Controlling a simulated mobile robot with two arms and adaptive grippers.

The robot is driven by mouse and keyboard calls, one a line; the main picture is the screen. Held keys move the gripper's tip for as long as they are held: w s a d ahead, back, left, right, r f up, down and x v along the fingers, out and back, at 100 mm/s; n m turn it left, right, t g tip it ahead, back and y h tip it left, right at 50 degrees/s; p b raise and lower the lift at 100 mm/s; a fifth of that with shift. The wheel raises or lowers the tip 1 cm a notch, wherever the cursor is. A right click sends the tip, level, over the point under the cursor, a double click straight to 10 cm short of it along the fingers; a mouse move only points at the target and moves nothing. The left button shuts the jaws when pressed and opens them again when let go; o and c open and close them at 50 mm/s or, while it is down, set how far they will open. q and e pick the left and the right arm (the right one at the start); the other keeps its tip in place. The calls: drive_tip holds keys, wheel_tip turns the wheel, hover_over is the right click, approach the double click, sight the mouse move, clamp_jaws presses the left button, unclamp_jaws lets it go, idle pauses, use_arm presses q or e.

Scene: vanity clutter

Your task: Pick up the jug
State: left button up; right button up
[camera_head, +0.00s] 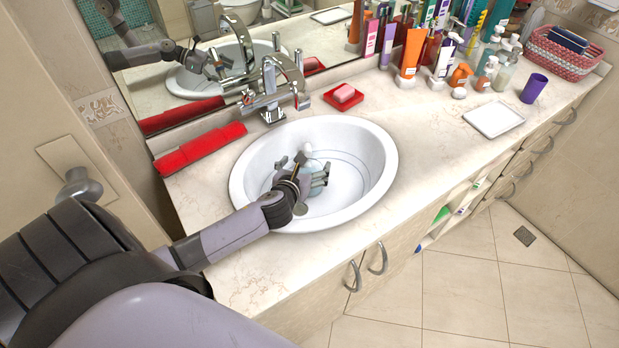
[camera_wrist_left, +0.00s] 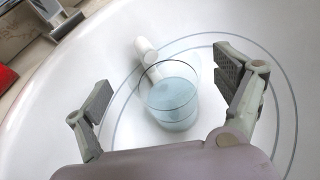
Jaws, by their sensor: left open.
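A clear glass vessel with pale blue contents (camera_wrist_left: 172,100), which seems to be the jug, is in the sink basin. In the head view it (camera_head: 314,165) is partly hidden by my left gripper. My left gripper (camera_head: 303,172) is open over the basin, also seen in the left wrist view (camera_wrist_left: 165,90). Its fingers are spread on either side of the glass, with gaps and no visible contact. My right gripper is not in view.
The white oval sink (camera_head: 372,150) surrounds the gripper, with the chrome faucet (camera_head: 270,97) behind. A red towel (camera_head: 200,148) and a soap dish (camera_head: 343,100) with pink soap are nearby. Bottles crowd the back right.

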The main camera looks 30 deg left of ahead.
sight(313, 157)
use_arm(q)
drive_tip(key=shift+d+f+p+x, duration=0.1)
drive_tip(key=shift+f+p+x, duration=0.1)
drive_tip(key=shift+x, duration=1.4)
drive_tip(key=shift+d+f+p+x, duration=0.1)
drive_tip(key=shift+p+x, duration=0.05)
drive_tip(key=shift+x, duration=1.45)
drive_tip(key=shift+s+d+r, duration=0.1)
drive_tip(key=shift+s, duration=0.05)
drive_tip(key=shift+c, duration=0.4)
drive_tip(key=c, duration=1.9)
drive_tip(key=shift+c, duration=0.4)
drive_tip(key=shift+r, duration=0.15)
